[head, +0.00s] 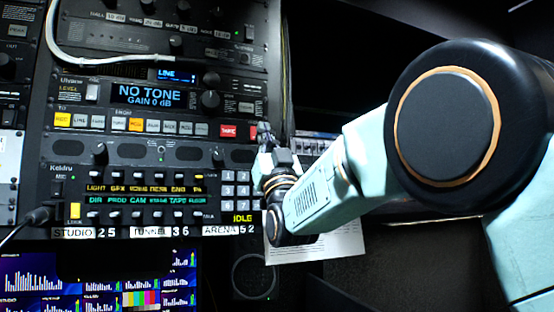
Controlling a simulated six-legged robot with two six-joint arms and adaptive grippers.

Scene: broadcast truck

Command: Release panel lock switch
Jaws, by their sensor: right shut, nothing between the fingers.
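A dark rack panel marked Keldru (62,168) is in the left half of the head view, with rows of small levers, yellow and green labels and a keypad. My right gripper (264,134) is at the right edge of the rack, beside the keypad (229,190) and right of a red button (228,131). It is shut and empty. Whether its tips touch the panel cannot be told. My right wrist hides part of the rack's edge. My left gripper is out of view.
Above is a unit with a blue NO TONE display (146,94) and lit buttons. A pale cable (120,61) loops across the top. A white paper sheet (340,243) hangs behind my right arm. Monitors (95,283) are at the lower left.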

